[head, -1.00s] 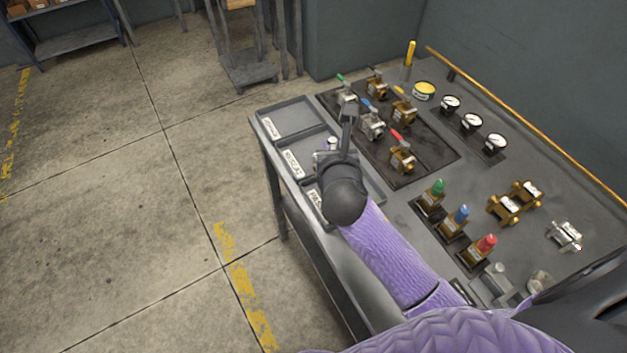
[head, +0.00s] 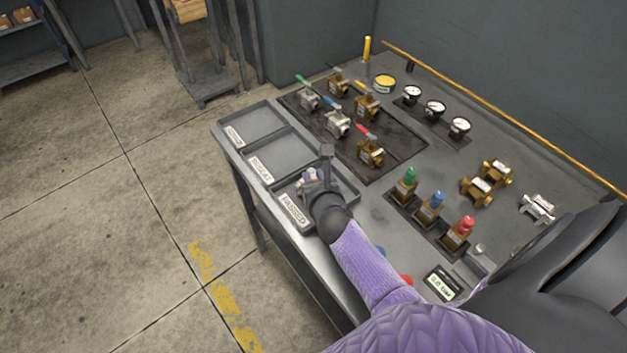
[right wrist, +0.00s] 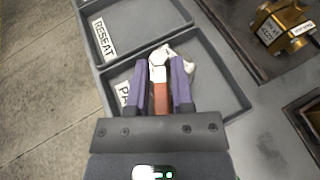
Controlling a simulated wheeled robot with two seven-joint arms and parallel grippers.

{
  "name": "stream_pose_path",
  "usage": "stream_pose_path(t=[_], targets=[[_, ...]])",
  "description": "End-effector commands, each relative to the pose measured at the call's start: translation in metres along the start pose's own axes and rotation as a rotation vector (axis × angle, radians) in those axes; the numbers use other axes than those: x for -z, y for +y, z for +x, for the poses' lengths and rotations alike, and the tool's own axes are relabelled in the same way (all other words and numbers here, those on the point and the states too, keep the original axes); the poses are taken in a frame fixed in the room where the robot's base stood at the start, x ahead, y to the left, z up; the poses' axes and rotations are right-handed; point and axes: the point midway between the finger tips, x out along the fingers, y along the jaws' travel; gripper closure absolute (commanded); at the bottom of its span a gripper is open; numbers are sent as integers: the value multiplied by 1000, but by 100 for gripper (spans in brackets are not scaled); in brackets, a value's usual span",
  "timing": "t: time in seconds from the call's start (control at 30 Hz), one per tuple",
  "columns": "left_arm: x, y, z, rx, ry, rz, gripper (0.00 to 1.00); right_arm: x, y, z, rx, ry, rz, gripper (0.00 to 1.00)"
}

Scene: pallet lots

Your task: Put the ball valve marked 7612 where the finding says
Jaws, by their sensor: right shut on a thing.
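My right gripper (head: 312,178) is over the front tray marked PASSED (head: 345,185). In the right wrist view its two purple fingers (right wrist: 165,85) are shut on a valve (right wrist: 160,68) with a pale silver body and an orange-red part between the fingers. Its number cannot be read. The valve is at or just above the floor of the PASSED tray (right wrist: 225,85); whether it touches cannot be told. The fingers and hand hide much of it in the head view. The middle tray, marked RESEAT (head: 290,150), and the far tray (head: 255,122) look empty. My left gripper is not in view.
A dark mat (head: 405,140) beside the trays holds several brass and silver valves with coloured handles. Gauges (head: 435,108), a yellow tin (head: 384,83), coloured-top fittings (head: 431,207), brass parts (head: 486,182) and a small display (head: 443,285) stand farther right.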

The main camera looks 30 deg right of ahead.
Motion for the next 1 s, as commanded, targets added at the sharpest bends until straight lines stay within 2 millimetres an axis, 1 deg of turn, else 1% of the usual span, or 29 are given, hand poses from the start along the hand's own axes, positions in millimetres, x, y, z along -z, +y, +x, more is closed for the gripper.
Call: stream_pose_path(t=[0.07,0.2,0.23,0.27,0.3,0.4,0.63,0.73,0.77,0.87,1.0], targets=[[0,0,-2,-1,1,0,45,-3,0,-1,-1,-4,0,100],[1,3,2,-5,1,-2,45,1,0,1,-1,-3,-1,100],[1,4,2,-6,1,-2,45,2,0,1,0,0,-1,70],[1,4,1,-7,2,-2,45,1,0,1,1,0,-1,63],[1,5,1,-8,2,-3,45,1,0,0,0,0,-1,55],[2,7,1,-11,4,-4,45,1,0,0,1,0,-1,36],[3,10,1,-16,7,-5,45,1,0,0,1,0,0,36],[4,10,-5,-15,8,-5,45,-4,0,-3,0,0,0,36],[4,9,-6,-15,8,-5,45,-3,0,-7,0,1,-1,36],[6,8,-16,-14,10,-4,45,-5,0,-28,1,2,-1,36],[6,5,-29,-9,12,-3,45,-5,0,-68,0,2,-1,36]])
